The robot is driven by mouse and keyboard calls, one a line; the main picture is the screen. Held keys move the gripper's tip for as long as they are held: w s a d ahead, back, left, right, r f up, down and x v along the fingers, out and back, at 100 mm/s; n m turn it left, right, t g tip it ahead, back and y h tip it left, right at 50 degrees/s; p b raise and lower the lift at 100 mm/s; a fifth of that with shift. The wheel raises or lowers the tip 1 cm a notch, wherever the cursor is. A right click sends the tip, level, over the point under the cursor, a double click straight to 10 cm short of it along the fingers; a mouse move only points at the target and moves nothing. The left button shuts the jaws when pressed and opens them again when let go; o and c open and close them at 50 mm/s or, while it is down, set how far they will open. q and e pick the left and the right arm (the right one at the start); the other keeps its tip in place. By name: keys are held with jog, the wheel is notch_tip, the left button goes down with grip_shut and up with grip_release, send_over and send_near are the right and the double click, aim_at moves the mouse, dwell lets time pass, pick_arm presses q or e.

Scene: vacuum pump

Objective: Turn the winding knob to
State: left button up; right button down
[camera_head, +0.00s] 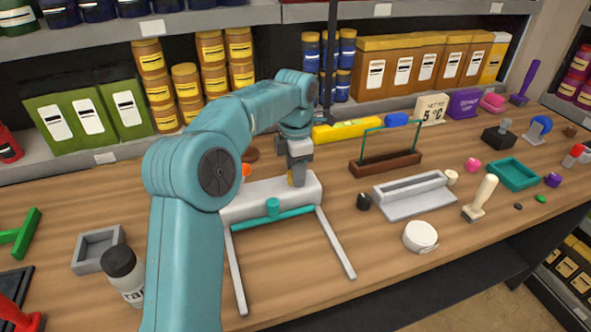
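My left arm comes in from the lower left. Its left gripper (297,177) points down at the right part of a white block-shaped device (255,198). The device has a teal bar (272,213) along its front and two grey rails reaching toward the table's front edge. A small yellowish part shows at the fingertips; I cannot tell whether it is held or whether the fingers touch the device. An orange piece (246,170) shows behind the device, partly hidden by my arm. I cannot tell which part is the winding knob. My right gripper is not in view.
Right of the device are a small black piece (364,201), a grey slotted tray (414,205), a white round piece (420,237) and a cream-handled stamp (480,199). A dark-capped bottle (124,274) stands left of my arm. Shelves with boxes (395,68) stand behind.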

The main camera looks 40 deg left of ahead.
pick_arm(q)
jog(key=shift+r, duration=0.15)
jog(key=shift+c, duration=1.4)
